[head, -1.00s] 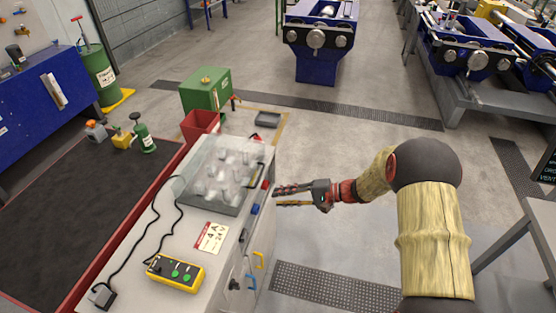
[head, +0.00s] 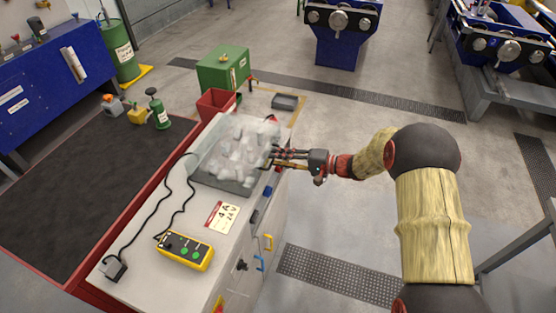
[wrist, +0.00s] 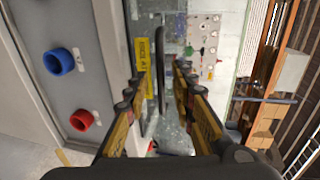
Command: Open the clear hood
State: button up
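The clear hood (head: 240,137) sits over a grey base (head: 222,181) on the light grey cabinet, with pale block-like shapes showing through it. My gripper (head: 276,157) is at the hood's right side, fingers pointing left. In the wrist view my gripper (wrist: 160,82) is open, its two fingers apart. A dark upright bar (wrist: 161,64), apparently the hood's handle, shows between the fingertips with a gap on each side. The fingers partly hide the hood's right edge in the head view, so contact there cannot be told.
A blue knob (wrist: 60,61) and a red knob (wrist: 83,120) stick out from the cabinet face beside the fingers. A yellow pendant box (head: 184,250) and a cable lie on the cabinet top. A red bin (head: 215,103) stands behind. Open floor lies to the right.

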jog(key=shift+w+a, duration=0.1)
jog(key=shift+a, duration=0.2)
jog(key=shift+c, duration=0.4)
grip_shut()
dwell(0.4)
